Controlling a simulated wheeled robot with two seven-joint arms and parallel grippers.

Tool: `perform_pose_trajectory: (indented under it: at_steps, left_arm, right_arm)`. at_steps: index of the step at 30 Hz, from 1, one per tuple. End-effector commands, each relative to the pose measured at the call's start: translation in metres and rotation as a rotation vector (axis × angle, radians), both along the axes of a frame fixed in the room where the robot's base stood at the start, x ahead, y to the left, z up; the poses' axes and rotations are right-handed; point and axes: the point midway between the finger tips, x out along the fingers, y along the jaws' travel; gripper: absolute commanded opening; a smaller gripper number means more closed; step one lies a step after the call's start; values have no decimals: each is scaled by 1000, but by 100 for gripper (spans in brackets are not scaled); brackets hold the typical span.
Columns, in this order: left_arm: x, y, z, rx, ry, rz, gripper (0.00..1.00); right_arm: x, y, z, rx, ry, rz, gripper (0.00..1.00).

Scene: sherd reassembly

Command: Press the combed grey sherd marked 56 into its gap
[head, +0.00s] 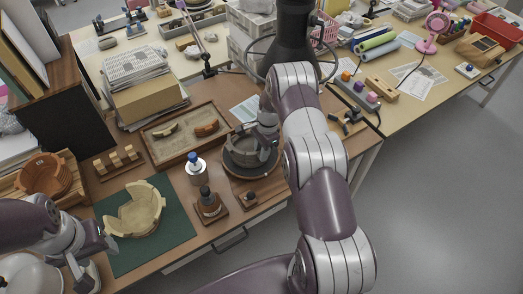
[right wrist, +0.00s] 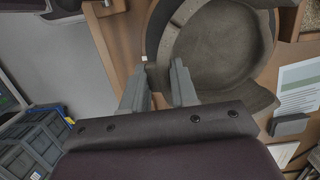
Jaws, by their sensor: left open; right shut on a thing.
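The grey vessel (head: 246,152) stands on a dark round turntable (head: 240,174) right of centre in the head view. In the right wrist view I look down into this open vessel (right wrist: 222,42). My right gripper (head: 265,128) is at the vessel's far right wall, and it also shows in the right wrist view (right wrist: 161,66). It is shut on the grey sherd, which is mostly hidden between the fingers at the wall. I cannot read its mark or tell whether it is seated. My left gripper (head: 98,262) is open and empty at the lower left.
A cream broken pot (head: 136,214) sits on a green mat (head: 180,232) close to my left gripper. A blue-capped bottle (head: 195,170) and a dark wooden stand (head: 210,207) are left of the turntable. A tray (head: 180,150) with sherds lies behind. A grey block (right wrist: 289,126) is beside the vessel.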

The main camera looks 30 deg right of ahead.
Motion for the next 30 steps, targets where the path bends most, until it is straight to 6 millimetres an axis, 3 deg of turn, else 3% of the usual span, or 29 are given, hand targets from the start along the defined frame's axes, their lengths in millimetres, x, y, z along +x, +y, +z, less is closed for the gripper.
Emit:
perform_pose_trajectory:
  at_steps: [3,4,6,17,20,27,30]
  left_arm:
    - [0,0,0,0,0,0,55]
    - [0,0,0,0,0,0,55]
    - [0,0,-1,0,0,0,55]
    - [0,0,-3,0,0,0,55]
    - [0,0,-11,0,0,0,55]
    - [0,0,-27,0,0,0,55]
    - [0,0,-26,0,0,0,55]
  right_arm:
    - [-2,1,-2,2,4,0,6]
    - [-2,1,-2,2,4,0,34]
    - [-2,1,-2,2,4,1,57]
    - [0,-1,5,0,0,0,58]
    - [1,-5,23,-1,-2,-1,58]
    - [4,-16,86,0,-1,-1,58]
    - [4,-20,108,1,2,-1,58]
